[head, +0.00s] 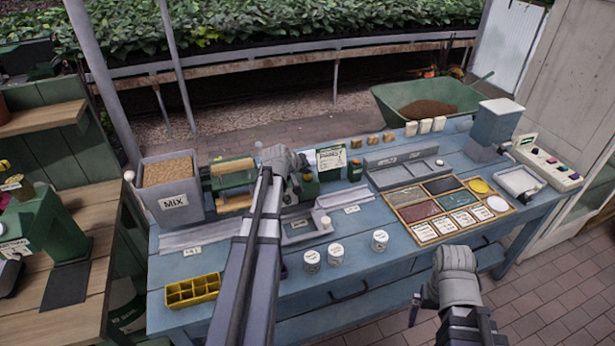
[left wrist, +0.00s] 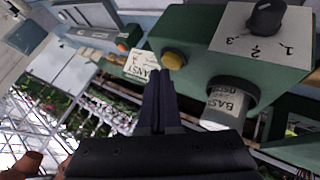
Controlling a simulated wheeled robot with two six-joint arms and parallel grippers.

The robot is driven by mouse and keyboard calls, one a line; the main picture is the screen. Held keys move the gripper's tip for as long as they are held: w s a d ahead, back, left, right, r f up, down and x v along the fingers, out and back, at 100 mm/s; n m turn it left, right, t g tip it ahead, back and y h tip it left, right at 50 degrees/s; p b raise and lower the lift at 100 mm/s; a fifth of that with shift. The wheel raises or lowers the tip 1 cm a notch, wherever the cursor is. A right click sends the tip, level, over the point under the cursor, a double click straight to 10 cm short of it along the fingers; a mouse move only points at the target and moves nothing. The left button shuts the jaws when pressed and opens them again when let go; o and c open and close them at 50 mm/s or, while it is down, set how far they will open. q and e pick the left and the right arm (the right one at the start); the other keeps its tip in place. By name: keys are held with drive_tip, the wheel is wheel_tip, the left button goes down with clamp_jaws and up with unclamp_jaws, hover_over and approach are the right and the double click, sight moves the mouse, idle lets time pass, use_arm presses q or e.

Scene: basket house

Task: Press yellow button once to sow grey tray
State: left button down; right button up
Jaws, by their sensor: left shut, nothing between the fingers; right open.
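In the left wrist view a green box (left wrist: 190,35) carries a round yellow button (left wrist: 173,61) on one face. My left gripper (left wrist: 160,75) is shut and empty, its fingertips close to the button; I cannot tell whether they touch. In the head view the green machine (head: 309,187) is largely behind my left gripper and wrist (head: 283,165), and the button is hidden. A grey tray (head: 297,228) lies on the blue bench in front of the machine, partly behind my left arm. My right gripper (head: 418,306) is open and empty, in front of the bench.
The box has a black dial (left wrist: 266,17) marked 1, 2, 3 and a labelled white container (left wrist: 228,105). The bench also holds a MIX bin (head: 174,205), a yellow cell tray (head: 193,291), white jars (head: 336,252) and a wooden sorting tray (head: 420,238). A green wheelbarrow (head: 385,100) stands behind.

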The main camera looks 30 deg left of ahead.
sight(307, 178)
use_arm(q)
drive_tip(key=shift+f+b, duration=0.55)
drive_tip(key=shift+f, duration=0.05)
idle(0.5)
drive_tip(key=shift+r, duration=0.1)
drive_tip(key=shift+r+p, duration=0.9)
drive_tip(key=shift+p, duration=0.1)
wheel_tip(307, 178, up, 5)
drive_tip(key=p, duration=0.5)
drive_tip(key=shift+r, duration=0.1)
idle(0.6)
